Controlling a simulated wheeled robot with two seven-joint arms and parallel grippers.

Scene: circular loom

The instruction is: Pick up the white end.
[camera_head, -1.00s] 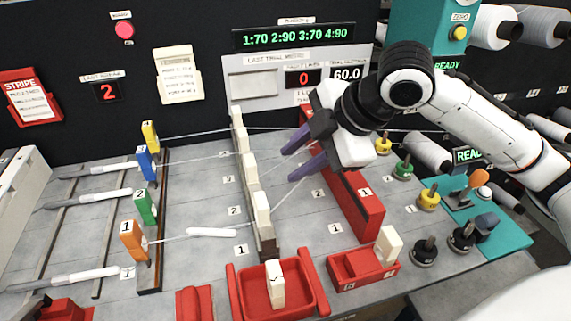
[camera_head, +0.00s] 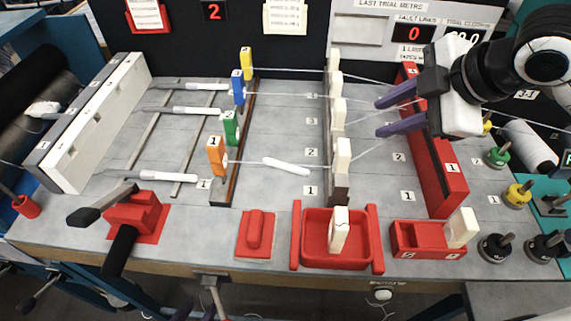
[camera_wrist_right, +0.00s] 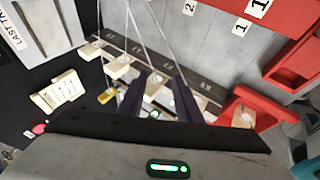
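A white stick-shaped piece (camera_head: 286,167) lies on the thread line of the front lane, between the orange block (camera_head: 216,156) and the front white post (camera_head: 343,155). Which part is the white end I cannot tell for sure. My right gripper (camera_head: 379,116) is open, its two dark purple fingers pointing left, right of the row of white posts. Thin white threads run past its fingers; I see nothing clearly held. In the right wrist view the fingers (camera_wrist_right: 158,77) are apart, over the post row.
A red tray (camera_head: 375,240) with a white block (camera_head: 339,229) stands at the front. A red box (camera_head: 416,238) with a white block (camera_head: 461,228) is to its right. A long red bar (camera_head: 450,186) stands below my right gripper. A red lever device (camera_head: 138,217) is front left.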

